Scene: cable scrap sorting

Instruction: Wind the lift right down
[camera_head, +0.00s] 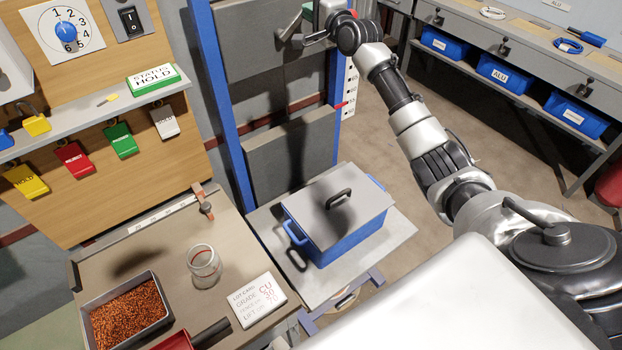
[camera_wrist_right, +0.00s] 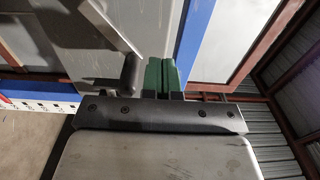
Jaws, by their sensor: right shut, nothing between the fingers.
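The lift has blue posts (camera_head: 212,80) and grey panels (camera_head: 290,150). My right gripper (camera_head: 308,11) is at the top of the lift, partly cut off by the frame edge. In the right wrist view its green fingers (camera_wrist_right: 161,75) are together and empty. A grey crank handle (camera_wrist_right: 129,72) stands just left of them, apparently not gripped. My left gripper is out of view.
At left a bench (camera_head: 130,245) holds a tray of copper scrap (camera_head: 92,304), a glass jar (camera_head: 204,265) and a lot card (camera_head: 257,299). Above it are a numbered dial (camera_head: 66,31), coloured tags and a STATUS HOLD sign (camera_head: 153,80). A bench with blue bins (camera_head: 505,73) stands at back right.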

